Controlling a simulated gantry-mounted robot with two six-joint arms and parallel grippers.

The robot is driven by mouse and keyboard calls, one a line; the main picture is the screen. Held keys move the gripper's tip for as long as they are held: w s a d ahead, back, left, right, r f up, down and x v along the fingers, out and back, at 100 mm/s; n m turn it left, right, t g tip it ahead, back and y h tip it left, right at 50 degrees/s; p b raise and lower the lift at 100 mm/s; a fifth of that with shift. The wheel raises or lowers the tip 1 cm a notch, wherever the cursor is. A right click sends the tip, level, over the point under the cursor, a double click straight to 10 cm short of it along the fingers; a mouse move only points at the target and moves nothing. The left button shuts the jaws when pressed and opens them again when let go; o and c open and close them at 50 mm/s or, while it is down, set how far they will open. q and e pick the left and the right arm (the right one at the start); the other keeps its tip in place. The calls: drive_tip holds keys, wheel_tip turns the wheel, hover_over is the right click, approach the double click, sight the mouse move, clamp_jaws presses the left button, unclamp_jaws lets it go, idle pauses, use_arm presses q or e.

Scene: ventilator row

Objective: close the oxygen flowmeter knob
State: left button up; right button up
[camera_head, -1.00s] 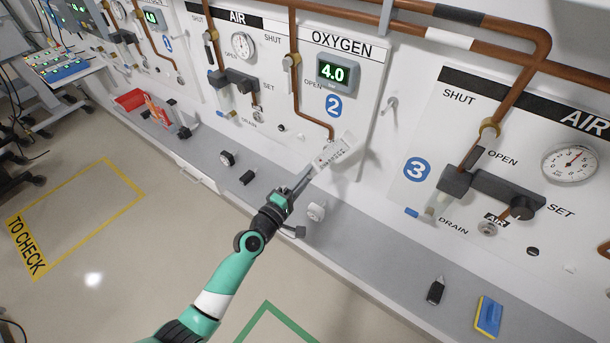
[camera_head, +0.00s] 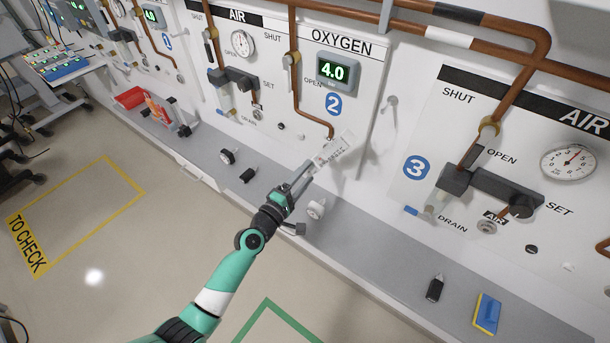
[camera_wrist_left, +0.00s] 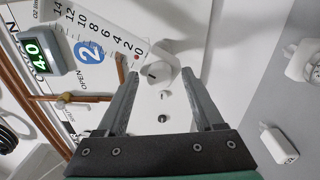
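The oxygen flowmeter (camera_head: 338,152) is a pale block on the wall under the green 4.0 display. In the left wrist view its scale (camera_wrist_left: 88,25) runs from 0 to 14, with a red mark beside the 0. The whitish flowmeter knob (camera_wrist_left: 158,73) sits at its low end. In the head view the knob is not clear behind my fingers. My left gripper (camera_head: 309,172) points at the flowmeter's lower end. In the wrist view the left gripper (camera_wrist_left: 160,76) is open, its fingertips either side of the knob; contact cannot be told. My right gripper is not in view.
A grey ledge (camera_head: 375,243) runs below the wall panels and holds several small fittings. A white fitting (camera_head: 317,209) is close beside my gripper. A copper pipe (camera_head: 296,82) runs down left of the display. A blue and yellow block (camera_head: 488,314) lies at the right.

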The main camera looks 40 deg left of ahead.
use_arm(q)
drive_tip(key=v, duration=1.1)
drive_tip(key=shift+s, duration=0.35)
